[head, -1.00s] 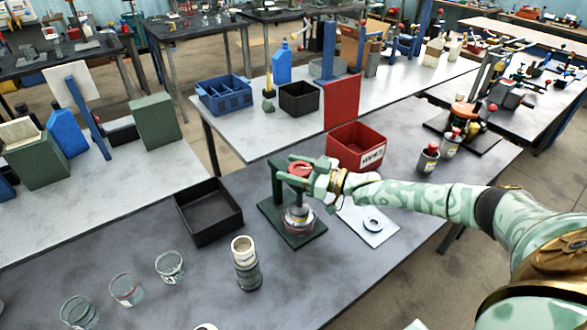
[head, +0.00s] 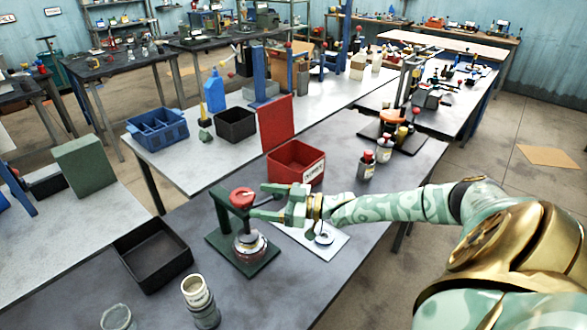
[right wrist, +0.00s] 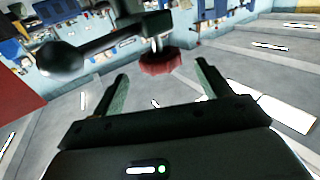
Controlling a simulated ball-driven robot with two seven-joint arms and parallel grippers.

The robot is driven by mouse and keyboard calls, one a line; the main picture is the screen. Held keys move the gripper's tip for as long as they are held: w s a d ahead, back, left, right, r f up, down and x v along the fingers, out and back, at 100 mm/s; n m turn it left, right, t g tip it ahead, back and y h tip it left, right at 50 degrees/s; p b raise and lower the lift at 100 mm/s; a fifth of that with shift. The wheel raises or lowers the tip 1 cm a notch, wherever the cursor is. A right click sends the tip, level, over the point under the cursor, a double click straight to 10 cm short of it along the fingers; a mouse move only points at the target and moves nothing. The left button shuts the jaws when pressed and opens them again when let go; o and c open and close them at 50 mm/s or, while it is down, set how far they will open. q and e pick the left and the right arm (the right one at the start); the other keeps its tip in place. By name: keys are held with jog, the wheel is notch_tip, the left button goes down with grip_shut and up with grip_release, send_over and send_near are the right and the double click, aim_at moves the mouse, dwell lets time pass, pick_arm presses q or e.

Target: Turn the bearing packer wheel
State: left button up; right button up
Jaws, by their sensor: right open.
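The bearing packer (head: 218,216) is a dark green stand on the grey table, with a red wheel (head: 242,196) on top. Under the wheel a round metal-and-clear part (head: 250,246) sits on the green base. My right gripper (head: 258,201) is open and empty, just right of the wheel, its fingers pointing left at it. In the right wrist view the red wheel (right wrist: 160,64) shows beyond and between the two open fingertips (right wrist: 161,72). A dark lever with a round knob (right wrist: 62,58) also shows there. My left gripper is out of view.
A black tray (head: 152,284) lies left of the packer; a pale cup (head: 197,292) and a glass (head: 117,318) stand in front. A white sheet with a ring (head: 322,240) lies under my right forearm. A red bin (head: 283,170) and small bottles (head: 367,165) stand behind.

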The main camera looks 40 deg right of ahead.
jog(key=v, duration=0.8)
jog(key=shift+s+d+r, duration=0.1)
